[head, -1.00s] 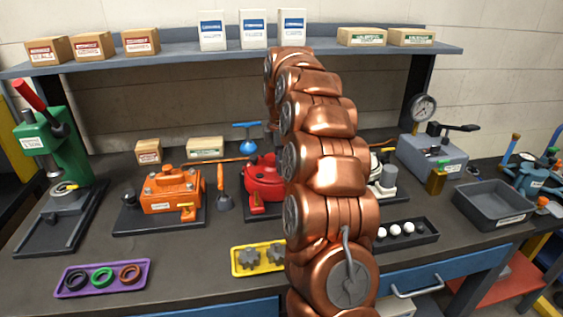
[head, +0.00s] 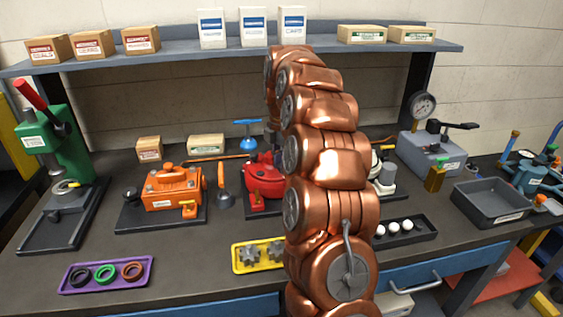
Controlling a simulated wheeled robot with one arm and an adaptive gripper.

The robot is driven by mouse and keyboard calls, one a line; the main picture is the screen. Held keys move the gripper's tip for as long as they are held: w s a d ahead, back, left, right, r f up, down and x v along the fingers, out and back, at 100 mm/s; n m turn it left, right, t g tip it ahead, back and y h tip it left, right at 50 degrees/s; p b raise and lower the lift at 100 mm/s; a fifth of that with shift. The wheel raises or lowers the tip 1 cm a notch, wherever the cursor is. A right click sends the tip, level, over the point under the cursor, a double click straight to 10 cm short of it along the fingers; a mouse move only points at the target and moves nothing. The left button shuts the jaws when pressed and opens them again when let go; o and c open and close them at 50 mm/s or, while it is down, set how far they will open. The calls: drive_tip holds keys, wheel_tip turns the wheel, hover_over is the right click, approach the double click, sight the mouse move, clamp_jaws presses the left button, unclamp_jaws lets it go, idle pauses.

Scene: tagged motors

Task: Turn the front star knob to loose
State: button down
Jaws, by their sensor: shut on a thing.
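The red motor (head: 262,185) stands on a dark base in the middle of the bench, left of my copper arm. Its right side is hidden behind the arm. My gripper (head: 273,142) shows only as a small grey piece beside the arm, pointing down at the top of the red motor. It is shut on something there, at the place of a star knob. The fingertips and the knob are mostly hidden, so I cannot see how far the knob is turned.
An orange motor (head: 173,190) and an orange-handled tool (head: 224,190) stand to the left. A blue T-handle (head: 247,132) rises behind the red motor. A yellow gear tray (head: 240,268) and a purple ring tray (head: 66,286) lie in front. A grey bin (head: 495,218) is at right.

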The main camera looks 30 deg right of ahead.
drive_tip(key=shift+f, duration=0.2)
drive_tip(key=c, duration=0.9)
unclamp_jaws()
drive_tip(key=shift+r, duration=0.15)
drive_tip(key=shift+r, duration=0.2)
drive_tip(key=shift+w+r, duration=0.1)
drive_tip(key=shift+r, duration=3.7)
